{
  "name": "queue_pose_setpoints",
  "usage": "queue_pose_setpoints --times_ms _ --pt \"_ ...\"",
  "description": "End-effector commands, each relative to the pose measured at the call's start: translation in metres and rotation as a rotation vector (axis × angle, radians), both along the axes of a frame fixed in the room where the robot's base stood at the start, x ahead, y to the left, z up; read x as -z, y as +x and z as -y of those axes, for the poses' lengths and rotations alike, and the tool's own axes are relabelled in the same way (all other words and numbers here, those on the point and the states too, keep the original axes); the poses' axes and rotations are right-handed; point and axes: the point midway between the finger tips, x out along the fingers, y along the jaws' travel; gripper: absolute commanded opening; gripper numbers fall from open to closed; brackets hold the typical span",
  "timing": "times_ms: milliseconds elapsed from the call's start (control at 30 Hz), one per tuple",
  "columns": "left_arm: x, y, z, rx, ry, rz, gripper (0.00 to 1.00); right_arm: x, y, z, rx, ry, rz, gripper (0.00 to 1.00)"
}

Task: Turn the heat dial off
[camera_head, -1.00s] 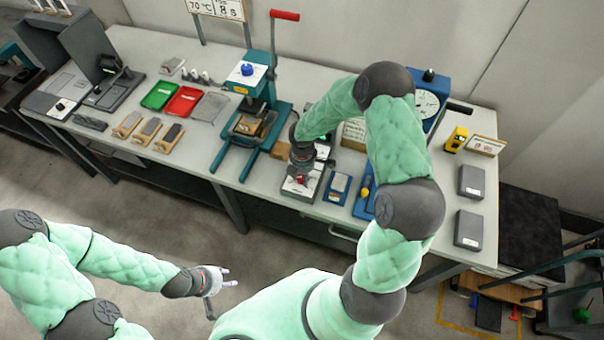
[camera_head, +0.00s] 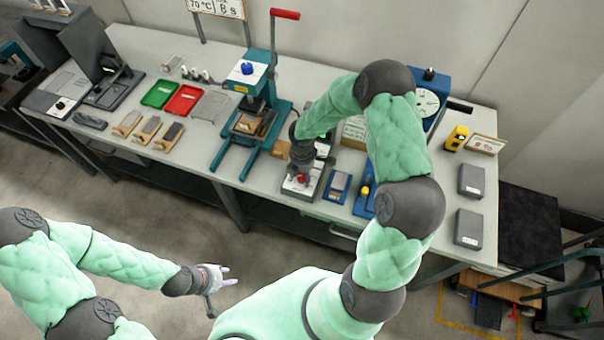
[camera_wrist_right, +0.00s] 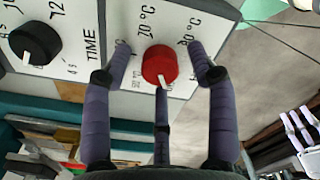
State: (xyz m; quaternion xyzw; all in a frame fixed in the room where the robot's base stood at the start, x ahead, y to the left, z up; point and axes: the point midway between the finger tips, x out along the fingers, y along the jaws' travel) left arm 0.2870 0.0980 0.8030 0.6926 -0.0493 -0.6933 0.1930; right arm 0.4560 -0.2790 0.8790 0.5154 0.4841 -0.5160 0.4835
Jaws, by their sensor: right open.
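In the head view the dial (camera_head: 302,178) shows as a red spot on a small box. My right gripper (camera_wrist_right: 160,62) is open, with one finger to each side of the dial and a third below it. Its middle fingertip overlaps the pointer's lower end; I cannot tell whether it touches. In the head view my right gripper (camera_head: 303,163) hides part of the box. My left gripper (camera_head: 222,277) is open and empty, away from the table.
A black TIME dial (camera_wrist_right: 35,43) is left of the heat dial on the same panel. Floor lies open before the table.

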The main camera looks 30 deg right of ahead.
Motion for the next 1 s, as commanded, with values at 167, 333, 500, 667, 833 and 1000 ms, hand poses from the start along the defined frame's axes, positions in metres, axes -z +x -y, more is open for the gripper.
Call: queue_pose_setpoints --times_ms 167,333,500,667,833,1000 --pt "0.000 0.000 0.000 0.000 0.000 0.000 0.40 -0.021 0.001 0.001 0.000 -0.001 0.005 0.58" --pt "0.000 0.000 0.000 0.000 0.000 0.000 0.40 -0.055 0.002 0.000 0.000 -0.001 0.006 0.58" --pt "0.000 0.000 0.000 0.000 0.000 0.000 0.40 -0.087 0.001 0.000 -0.002 -0.001 0.005 0.58" --pt "0.000 0.000 0.000 0.000 0.000 0.000 0.40 -0.107 0.001 0.000 -0.001 -0.001 0.003 0.58" --pt "0.000 0.000 0.000 0.000 0.000 0.000 0.40 -0.117 0.001 0.000 -0.001 0.000 0.002 0.58" --pt "0.000 0.000 0.000 0.000 0.000 0.000 0.40 -0.118 0.000 0.000 -0.001 0.000 0.001 0.58"
